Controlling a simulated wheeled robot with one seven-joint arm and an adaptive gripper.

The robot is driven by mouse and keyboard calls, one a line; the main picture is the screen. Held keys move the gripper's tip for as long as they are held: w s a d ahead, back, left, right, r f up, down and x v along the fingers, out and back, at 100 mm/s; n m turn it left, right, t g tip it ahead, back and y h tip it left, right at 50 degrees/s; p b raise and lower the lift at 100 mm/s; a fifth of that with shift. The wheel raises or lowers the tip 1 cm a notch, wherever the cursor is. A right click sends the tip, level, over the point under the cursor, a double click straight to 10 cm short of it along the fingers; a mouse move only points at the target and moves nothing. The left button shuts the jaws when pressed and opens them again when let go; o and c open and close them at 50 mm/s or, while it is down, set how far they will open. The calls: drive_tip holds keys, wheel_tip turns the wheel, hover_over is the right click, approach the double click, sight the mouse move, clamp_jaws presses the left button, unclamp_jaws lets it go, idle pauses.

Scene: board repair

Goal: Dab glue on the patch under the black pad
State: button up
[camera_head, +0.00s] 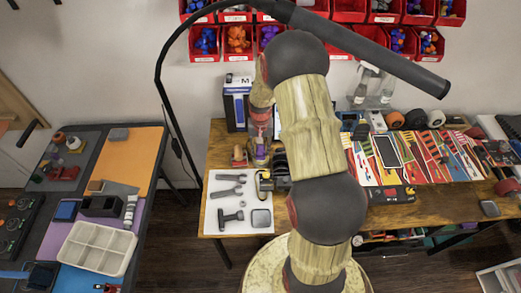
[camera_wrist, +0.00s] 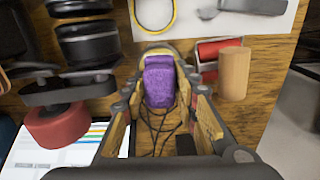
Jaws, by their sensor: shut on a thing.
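My gripper (camera_wrist: 163,100) is shut on a purple block-like thing (camera_wrist: 160,82), which may be the glue. Its far end has a yellowish edge. In the head view the purple thing (camera_head: 261,154) is below my wrist, over the wooden table's left part. A white sheet (camera_head: 236,191) lies in front of it with dark tool shapes on it. A dark rounded square pad (camera_head: 261,218) is at the sheet's lower right. I cannot see a patch under it. The pad is not clearly visible in the wrist view.
Black round-bodied items (camera_wrist: 88,42) and a red wheel-like part (camera_wrist: 55,125) stand left of my gripper. A blue box (camera_head: 236,103) stands behind.

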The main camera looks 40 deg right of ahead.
drive_tip(key=shift+f, duration=0.6)
idle(1.6)
drive_tip(key=shift+r, duration=0.1)
